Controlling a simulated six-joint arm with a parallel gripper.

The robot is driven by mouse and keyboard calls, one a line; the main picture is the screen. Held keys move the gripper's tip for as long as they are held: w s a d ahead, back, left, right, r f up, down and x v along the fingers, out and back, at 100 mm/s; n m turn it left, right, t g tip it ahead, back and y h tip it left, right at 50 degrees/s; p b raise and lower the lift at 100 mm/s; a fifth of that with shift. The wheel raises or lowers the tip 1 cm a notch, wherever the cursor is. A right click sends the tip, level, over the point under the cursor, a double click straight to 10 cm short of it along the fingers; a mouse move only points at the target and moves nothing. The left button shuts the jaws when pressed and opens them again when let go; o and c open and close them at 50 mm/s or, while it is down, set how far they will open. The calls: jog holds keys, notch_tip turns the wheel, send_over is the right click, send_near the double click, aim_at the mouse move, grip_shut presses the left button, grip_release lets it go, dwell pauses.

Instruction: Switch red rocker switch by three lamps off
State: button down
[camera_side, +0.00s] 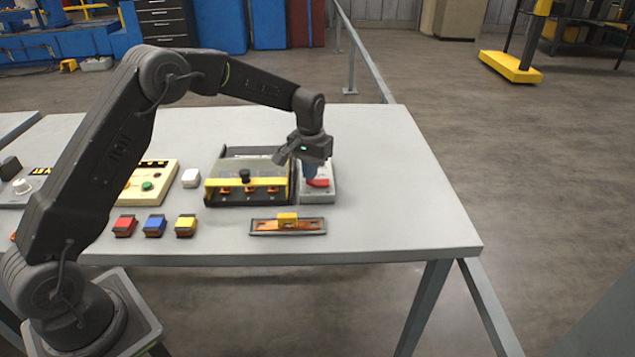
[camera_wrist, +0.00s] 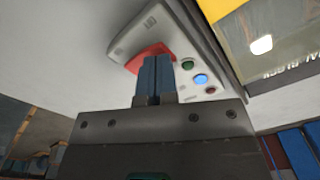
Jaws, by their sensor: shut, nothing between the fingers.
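The red rocker switch (camera_side: 318,183) sits on a light grey panel (camera_side: 318,197) near the table's right side. In the wrist view the red rocker (camera_wrist: 150,54) is partly hidden behind my fingers. Beside it on the panel are three lamps: a green one (camera_wrist: 188,65), a blue one (camera_wrist: 201,79) that looks lit, and a dark reddish one (camera_wrist: 210,90). My gripper (camera_side: 311,172) is shut and empty, pointing down at the rocker; its blue fingertips (camera_wrist: 157,62) overlap the rocker in view. I cannot tell whether they touch it.
A black and yellow box (camera_side: 247,184) with a clear top stands close left of the panel. An orange slider unit (camera_side: 288,226) lies in front. Red (camera_side: 125,225), blue (camera_side: 154,225) and yellow (camera_side: 185,225) blocks sit further left. The table's right end is clear.

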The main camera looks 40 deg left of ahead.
jog(key=shift+f, duration=0.6)
jog(key=shift+r, duration=3.55)
